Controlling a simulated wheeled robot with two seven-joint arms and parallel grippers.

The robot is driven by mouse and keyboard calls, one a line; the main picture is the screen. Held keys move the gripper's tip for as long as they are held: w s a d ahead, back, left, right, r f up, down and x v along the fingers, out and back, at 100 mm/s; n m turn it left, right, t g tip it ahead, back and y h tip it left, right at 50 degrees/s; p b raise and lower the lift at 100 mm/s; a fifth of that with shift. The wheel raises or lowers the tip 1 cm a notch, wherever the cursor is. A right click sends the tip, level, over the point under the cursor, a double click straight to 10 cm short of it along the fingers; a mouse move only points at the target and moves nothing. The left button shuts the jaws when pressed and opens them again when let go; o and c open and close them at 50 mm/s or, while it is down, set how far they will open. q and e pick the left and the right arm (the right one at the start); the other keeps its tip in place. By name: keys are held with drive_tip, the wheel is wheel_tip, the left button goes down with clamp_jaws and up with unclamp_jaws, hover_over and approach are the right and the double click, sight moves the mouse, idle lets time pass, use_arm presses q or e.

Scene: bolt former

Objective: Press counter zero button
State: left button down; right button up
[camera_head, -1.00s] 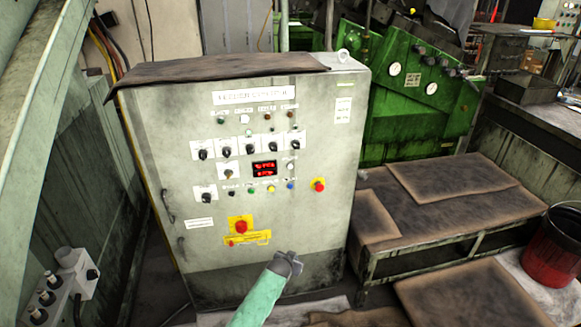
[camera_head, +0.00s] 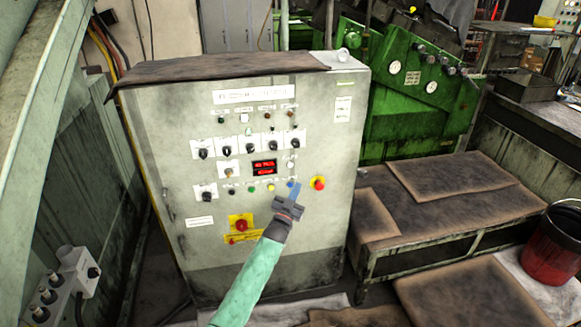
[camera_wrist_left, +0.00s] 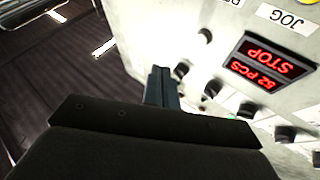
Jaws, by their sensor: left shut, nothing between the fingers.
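The grey control cabinet (camera_head: 200,250) stands upright in front of me. Its lit red display (camera_head: 264,167) has a white round button (camera_head: 291,165) to its right; labels are too small to read in the head view. In the left wrist view the display (camera_wrist_left: 268,62) reads "STOP" and "52 PCS" upside down, and the white button (camera_wrist_left: 205,35) shows beside it. My left gripper (camera_head: 296,187) is shut and empty, its tips just below the white button, near the blue button (camera_head: 290,184). I cannot tell whether the tips touch the panel. My right gripper is not in view.
A red emergency button (camera_head: 318,183) sits close to the right of my fingertips. Yellow (camera_head: 270,188) and green (camera_head: 251,189) buttons lie to their left, with several black knobs above. A low bench (camera_head: 440,210) stands right of the cabinet.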

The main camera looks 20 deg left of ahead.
sight(290, 165)
use_arm(q)
drive_tip(key=shift+s+d+r+t, duration=0.1)
drive_tip(key=shift+s+r+t, duration=0.3)
drive_tip(key=shift+r, duration=0.35)
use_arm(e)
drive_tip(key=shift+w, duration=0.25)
use_arm(q)
drive_tip(key=shift+w, duration=0.15)
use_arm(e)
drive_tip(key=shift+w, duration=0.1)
